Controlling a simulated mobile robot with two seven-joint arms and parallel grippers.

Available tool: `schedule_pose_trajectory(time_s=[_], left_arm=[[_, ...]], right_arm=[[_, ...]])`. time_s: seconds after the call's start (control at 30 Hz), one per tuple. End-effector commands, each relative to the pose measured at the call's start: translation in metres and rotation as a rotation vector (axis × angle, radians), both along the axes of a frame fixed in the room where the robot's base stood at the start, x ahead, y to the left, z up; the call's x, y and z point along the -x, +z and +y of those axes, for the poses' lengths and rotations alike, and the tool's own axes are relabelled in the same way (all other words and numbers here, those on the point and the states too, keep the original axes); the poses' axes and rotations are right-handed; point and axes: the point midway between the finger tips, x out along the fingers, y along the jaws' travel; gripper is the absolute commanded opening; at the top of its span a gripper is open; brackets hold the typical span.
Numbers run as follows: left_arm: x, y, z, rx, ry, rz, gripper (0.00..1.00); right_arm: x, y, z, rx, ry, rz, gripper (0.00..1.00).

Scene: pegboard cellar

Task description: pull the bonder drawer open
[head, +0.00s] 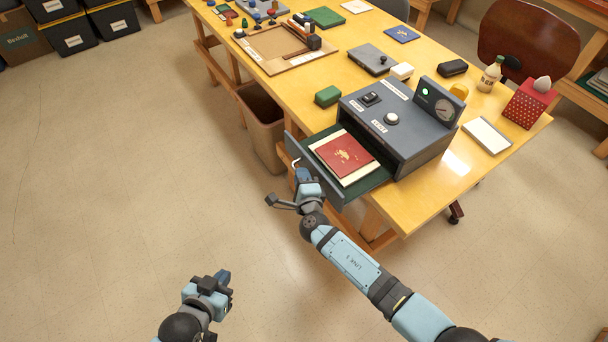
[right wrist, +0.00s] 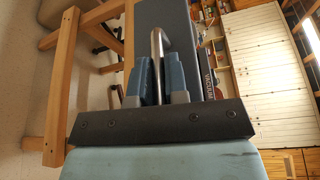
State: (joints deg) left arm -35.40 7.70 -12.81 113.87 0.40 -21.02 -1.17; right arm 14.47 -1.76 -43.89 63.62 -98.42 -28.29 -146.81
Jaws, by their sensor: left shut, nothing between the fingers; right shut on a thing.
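The grey bonder (head: 400,120) stands on the wooden table, with a green lamp and a round gauge on its panel. Its drawer (head: 298,150) is out at the front, showing a green lining and a red booklet (head: 345,160) on a cream sheet. My right gripper (head: 297,168) is at the drawer's front. In the right wrist view its blue fingers (right wrist: 158,85) are shut on the bent metal drawer handle (right wrist: 156,42). My left gripper (head: 222,280) is low over the floor, away from the table, shut and empty.
A brown bin (head: 262,125) stands by the table's left edge, close to the drawer. A green box (head: 327,96), a white tablet (head: 487,136) and a red dotted box (head: 528,104) stand around the bonder. Open floor (head: 120,190) lies at left.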

Motion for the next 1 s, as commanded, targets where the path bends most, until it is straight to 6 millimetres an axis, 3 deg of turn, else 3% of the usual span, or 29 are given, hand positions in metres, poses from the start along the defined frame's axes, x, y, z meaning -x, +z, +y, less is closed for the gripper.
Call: schedule_pose_trajectory(time_s=[0.17, 0.2, 0.3, 0.67, 0.77, 1.0], left_arm=[[0.001, -0.001, 0.0, 0.0, 0.001, 0.002, 0.0], [0.001, -0.001, 0.0, 0.0, 0.001, 0.002, 0.0], [0.001, -0.001, 0.0, 0.0, 0.001, 0.002, 0.0], [0.001, 0.004, 0.0, 0.0, 0.001, 0.003, 0.0], [0.001, 0.014, 0.0, -0.001, 0.001, 0.002, 0.0], [0.001, 0.043, 0.005, -0.006, 0.011, -0.005, 0.0]], right_arm=[[0.002, -0.003, -0.001, -0.001, 0.0, 0.005, 0.0], [0.002, -0.003, -0.001, -0.001, 0.0, 0.005, 0.19], [0.001, -0.003, -0.001, 0.0, 0.0, 0.004, 0.38], [0.006, 0.001, -0.002, 0.0, 0.0, 0.002, 0.38], [0.019, 0.004, -0.005, 0.002, 0.0, 0.003, 0.38], [0.072, 0.01, -0.019, 0.001, 0.0, 0.005, 0.38]])
